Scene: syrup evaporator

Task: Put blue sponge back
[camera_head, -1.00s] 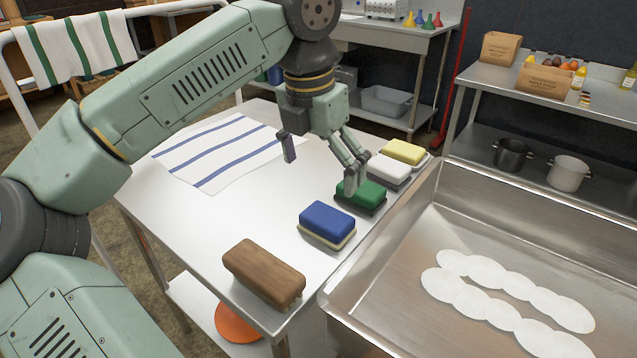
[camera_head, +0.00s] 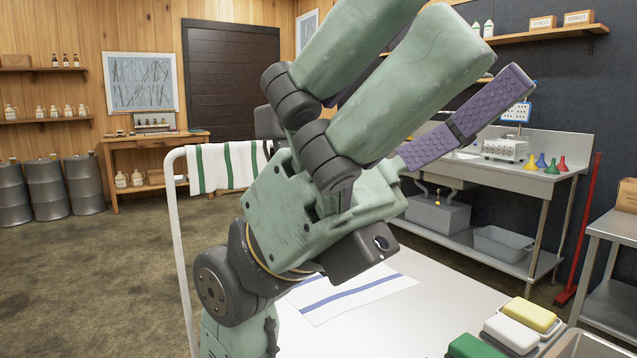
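The blue sponge is not visible in the current view. My gripper (camera_head: 492,64) is raised close to the camera and points to the upper right. A green sponge (camera_head: 474,348), a white sponge (camera_head: 511,334) and a yellow sponge (camera_head: 530,315) lie in a row on the metal table (camera_head: 440,315) at the lower right. The green one is partly cut off by the frame edge.
A blue-striped cloth (camera_head: 360,292) lies on the table. A white rail (camera_head: 177,235) with a green-striped towel (camera_head: 228,166) stands to its left. Behind is a workbench with colored funnels (camera_head: 541,160). Boxes marked sponges (camera_head: 578,18) sit on a high shelf. Open floor lies left.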

